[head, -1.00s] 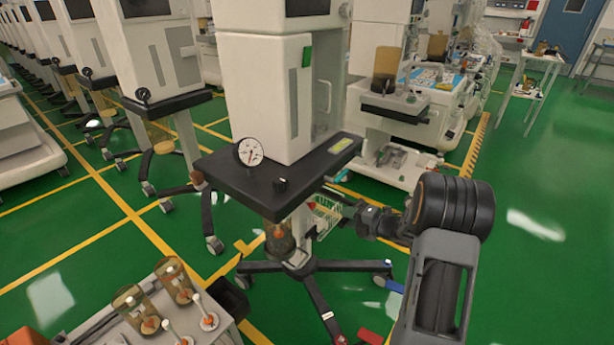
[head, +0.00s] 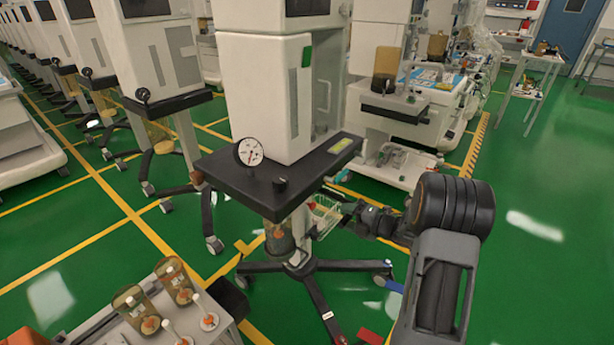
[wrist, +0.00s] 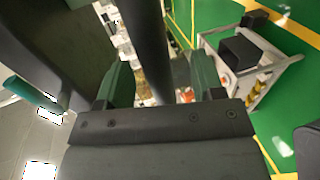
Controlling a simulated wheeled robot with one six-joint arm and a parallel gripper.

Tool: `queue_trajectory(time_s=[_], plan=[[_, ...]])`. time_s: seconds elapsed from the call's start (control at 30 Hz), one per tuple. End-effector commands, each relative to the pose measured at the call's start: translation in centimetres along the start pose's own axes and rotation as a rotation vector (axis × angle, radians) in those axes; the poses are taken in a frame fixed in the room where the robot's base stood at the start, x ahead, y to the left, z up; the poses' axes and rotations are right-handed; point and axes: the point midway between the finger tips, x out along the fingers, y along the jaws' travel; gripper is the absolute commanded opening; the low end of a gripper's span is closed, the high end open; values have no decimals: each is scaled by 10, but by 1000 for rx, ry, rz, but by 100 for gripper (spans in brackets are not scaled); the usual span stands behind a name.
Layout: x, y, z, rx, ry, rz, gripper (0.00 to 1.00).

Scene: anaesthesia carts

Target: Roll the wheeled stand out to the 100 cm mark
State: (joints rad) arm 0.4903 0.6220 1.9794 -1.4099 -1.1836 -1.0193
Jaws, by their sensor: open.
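The wheeled stand is a white cabinet (head: 265,95) on a black shelf (head: 240,185) with a round gauge, above a short column and a black star-shaped base (head: 300,266) on casters. My gripper (head: 350,212) is at the right side of the stand, just below shelf height. In the wrist view, its two green-faced fingers (wrist: 162,82) are apart, and a dark bar (wrist: 147,45) passes between them. I cannot tell whether either finger touches the bar. A red floor marker (head: 370,336) and a blue one (head: 395,286) lie near the base; no readable distance shows.
A grey cart (head: 150,325) with amber jars stands at the front left. Similar stands line the left side. A white machine (head: 390,150) is close behind the stand at right. Green floor (head: 540,270) is open at the right; yellow lines cross the floor.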

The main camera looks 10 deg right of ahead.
Motion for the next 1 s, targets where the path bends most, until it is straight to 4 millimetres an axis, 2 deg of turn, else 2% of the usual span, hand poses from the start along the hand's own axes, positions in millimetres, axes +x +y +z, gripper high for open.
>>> queue_trajectory(time_s=[0.33, 1.0], plan=[[-4, 1, 0, 0, -1, 0, 64], [-60, 1, 1, 0, -2, 0, 64]])
